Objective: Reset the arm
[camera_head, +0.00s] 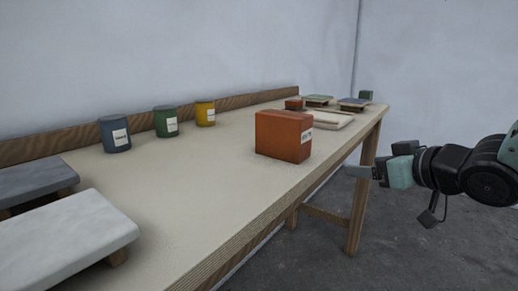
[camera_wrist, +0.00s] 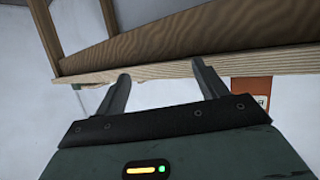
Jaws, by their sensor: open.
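My gripper (camera_head: 352,171) is at the right in the head view, beside the front edge of the long table (camera_head: 200,190). Its fingers point left toward the table edge. In the wrist view my gripper (camera_wrist: 163,78) shows two fingers spread apart with nothing between them. The table's wooden edge (camera_wrist: 180,65) lies beyond the fingertips. An orange-red box (camera_head: 283,135) with a white label stands on the table, left of my gripper and apart from it. Part of an orange-red surface with a label, seemingly this box (camera_wrist: 252,92), shows at the right in the wrist view.
Blue (camera_head: 115,133), green (camera_head: 165,121) and yellow (camera_head: 205,112) cans stand along the back. A white slab (camera_head: 70,240) and a grey slab (camera_head: 30,183) sit at the near left. Several small items, including a beige stack (camera_head: 320,119), are at the far end. Floor right of the table is clear.

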